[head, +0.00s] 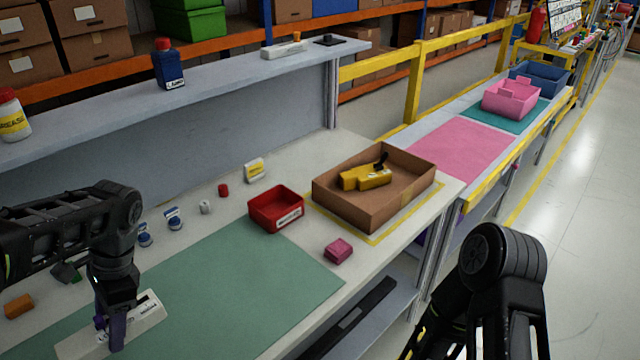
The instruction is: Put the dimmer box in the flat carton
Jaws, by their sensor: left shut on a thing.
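The flat carton (330,197) is an open brown box on the right end of the bench, with a yellow-and-black item (366,178) inside it. My left gripper (108,330) points down at the lower left, its fingers astride a long white box (148,311) and shut on it. This white box may be the dimmer box; no readable label confirms it. It is at the green mat, partly hidden by the gripper; whether it is lifted cannot be told. My right arm shows at the lower right, but its gripper is out of view.
A red bin (276,210) and a magenta block (338,250) are beside the carton. Small blue, white and red parts line the back. An orange block (18,305) lies far left. A raised shelf (225,68) runs behind. The green mat (235,285) is mostly clear.

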